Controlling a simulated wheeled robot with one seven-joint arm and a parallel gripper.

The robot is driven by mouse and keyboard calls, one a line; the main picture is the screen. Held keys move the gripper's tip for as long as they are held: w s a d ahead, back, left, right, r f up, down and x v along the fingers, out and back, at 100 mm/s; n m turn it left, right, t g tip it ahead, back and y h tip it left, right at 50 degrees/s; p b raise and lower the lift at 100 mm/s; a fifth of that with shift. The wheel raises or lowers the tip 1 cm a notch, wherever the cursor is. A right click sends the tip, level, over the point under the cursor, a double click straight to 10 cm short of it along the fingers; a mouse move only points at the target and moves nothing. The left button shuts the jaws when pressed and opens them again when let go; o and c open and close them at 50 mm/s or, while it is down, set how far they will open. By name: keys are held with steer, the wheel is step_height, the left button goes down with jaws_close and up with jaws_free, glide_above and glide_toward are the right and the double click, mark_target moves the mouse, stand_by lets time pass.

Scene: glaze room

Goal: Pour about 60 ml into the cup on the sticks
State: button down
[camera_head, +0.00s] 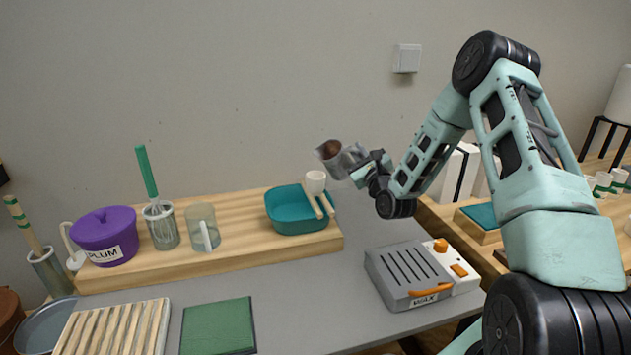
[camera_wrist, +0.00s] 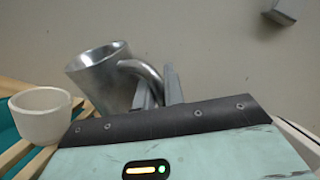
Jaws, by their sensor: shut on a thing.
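My gripper (camera_head: 361,163) is shut on the handle of a metal jug (camera_head: 346,162), which shows brown inside. In the wrist view the fingers (camera_wrist: 159,90) close on the handle of the jug (camera_wrist: 98,82). The jug is held in the air, tilted with its mouth to the left, above and a little right of the white cup (camera_head: 316,180). No stream of liquid shows. The cup stands upright on two wooden sticks (camera_head: 327,204) laid across a teal basin (camera_head: 289,213). The cup also shows in the wrist view (camera_wrist: 42,118); its inside bottom is hidden.
The basin stands on a wooden shelf board (camera_head: 255,245) with a glass jug (camera_head: 201,228), a brush jar (camera_head: 161,228) and a purple PLUM pot (camera_head: 105,240). A grey WAX device (camera_head: 405,275) sits at right. A green mat (camera_head: 218,326) and slatted rack (camera_head: 113,328) lie in front.

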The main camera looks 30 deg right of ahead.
steer(key=r+n, duration=0.1)
steer(key=a+n+t+y+b, duration=0.1)
steer(key=n, duration=0.1)
steer(key=shift+s+a+r, duration=0.1)
steer(key=shift+a+r, duration=0.1)
steer(key=shift+r, duration=0.15)
steer(key=shift+a+n+t+y+b, duration=0.15)
steer(key=shift+n+t+y+b, duration=0.3)
steer(key=shift+n, duration=0.45)
steer(key=shift+a+r+n+y, duration=0.2)
steer(key=shift+r+n+y, duration=0.25)
steer(key=shift+n, duration=0.35)
steer(key=shift+s+a+r+n+t+y+b, duration=0.15)
steer(key=shift+a+r+n+t+y, duration=0.2)
steer(key=shift+n, duration=0.45)
steer(key=shift+s+a+r+n+t+y+b, duration=0.1)
steer(key=shift+a+r+n+y+b, duration=0.1)
steer(key=shift+r+n+y, duration=0.45)
steer(key=shift+s+a+r+n+t+y+b, duration=0.15)
steer(key=shift+a+n+y+b, duration=0.3)
steer(key=shift+n, duration=0.45)
steer(key=shift+a+r+n+t+y+b, duration=0.15)
steer(key=shift+a+n+y+b, duration=0.25)
steer(key=shift+n, duration=0.45)
